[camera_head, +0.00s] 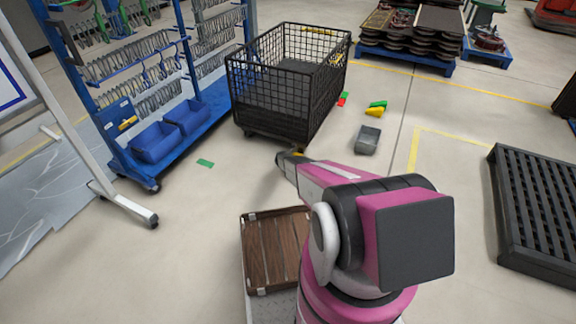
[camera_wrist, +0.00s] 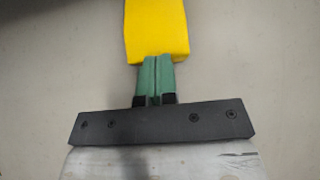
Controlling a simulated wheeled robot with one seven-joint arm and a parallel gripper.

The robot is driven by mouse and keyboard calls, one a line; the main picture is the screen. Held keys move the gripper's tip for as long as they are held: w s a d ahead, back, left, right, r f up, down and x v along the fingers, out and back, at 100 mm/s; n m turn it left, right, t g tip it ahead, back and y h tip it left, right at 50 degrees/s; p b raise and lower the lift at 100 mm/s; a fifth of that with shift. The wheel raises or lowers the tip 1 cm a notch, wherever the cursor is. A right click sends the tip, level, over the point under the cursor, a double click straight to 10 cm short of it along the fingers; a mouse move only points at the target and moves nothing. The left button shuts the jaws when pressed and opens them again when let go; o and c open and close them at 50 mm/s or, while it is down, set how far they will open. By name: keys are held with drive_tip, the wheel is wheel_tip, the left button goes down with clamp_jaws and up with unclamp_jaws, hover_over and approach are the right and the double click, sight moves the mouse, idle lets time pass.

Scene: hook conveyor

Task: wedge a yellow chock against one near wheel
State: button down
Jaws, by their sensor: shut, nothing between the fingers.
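A yellow chock (camera_wrist: 157,28) fills the top middle of the wrist view, just beyond the fingertips of my gripper (camera_wrist: 157,62). The green fingers are closed together, with nothing seen between them. In the head view my gripper (camera_head: 282,157) is low by the near corner of the black mesh cart (camera_head: 275,88). A bit of yellow shows beside it, too small to tell its contact with a wheel. One near wheel (camera_head: 249,133) shows at the cart's left corner; the wheel at the other near corner is mostly hidden. Another yellow chock (camera_head: 374,112) lies on the floor right of the cart.
A green piece (camera_head: 378,104) lies by the right-hand yellow chock, and a grey bin (camera_head: 367,140) stands nearer. A blue hook rack (camera_head: 150,85) stands left of the cart. A black slatted pallet (camera_head: 535,205) lies at right.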

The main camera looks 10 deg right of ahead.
drive_tip(key=shift+w+d+f, duration=0.1)
drive_tip(key=shift+w+d, duration=0.15)
drive_tip(key=shift+w, duration=0.15)
drive_tip(key=shift+s, duration=0.1)
drive_tip(key=s+a, duration=0.1)
drive_tip(key=s, duration=0.1)
drive_tip(key=s+a, duration=0.1)
drive_tip(key=shift+s+a, duration=0.35)
drive_tip(key=v, duration=1)
drive_tip(key=s+d+r+m+g, duration=0.2)
drive_tip(key=s+r+m, duration=0.65)
drive_tip(key=r, duration=0.35)
drive_tip(key=s+d+r+m+g, duration=0.2)
drive_tip(key=s+r+m, duration=0.6)
drive_tip(key=r, duration=0.4)
drive_tip(key=s+a+r+m+g+y, duration=0.1)
drive_tip(key=s+a+r+m+y, duration=0.1)
drive_tip(key=s+r+m, duration=0.4)
drive_tip(key=s+a+r+m+g+y, duration=0.2)
drive_tip(key=s+r+m, duration=0.4)
drive_tip(key=s+r, duration=0.5)
drive_tip(key=s+y, duration=0.1)
drive_tip(key=s, duration=0.3)
drive_tip(key=shift+s+r, duration=0.15)
drive_tip(key=shift+r, duration=0.15)
